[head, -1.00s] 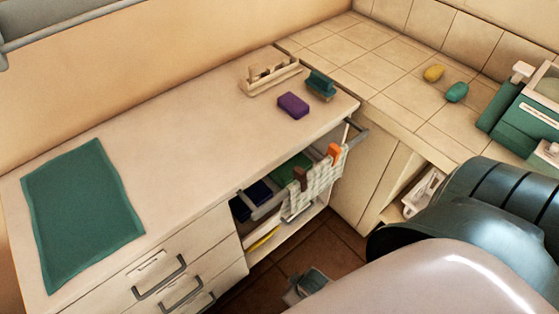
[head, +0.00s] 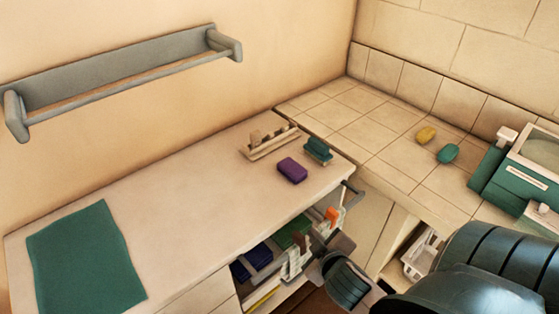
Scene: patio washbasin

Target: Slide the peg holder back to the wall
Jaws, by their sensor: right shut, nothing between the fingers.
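The peg holder, a pale wooden rack with upright pegs (head: 272,147), stands on the counter near its far right end. A strip of bare counter shows between it and the wall (head: 215,90). My right gripper (head: 318,248) is shut with nothing in it. It is in front of the open shelf below the counter's front edge, well apart from the peg holder, and partly covers the checked cloth hanging there. My left gripper is not in view.
A purple block (head: 292,170) and a green brush-like item (head: 318,150) sit close in front and right of the peg holder. A green mat (head: 85,262) lies at left. A grey rail (head: 120,80) juts from the wall above. Mid-counter is clear.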

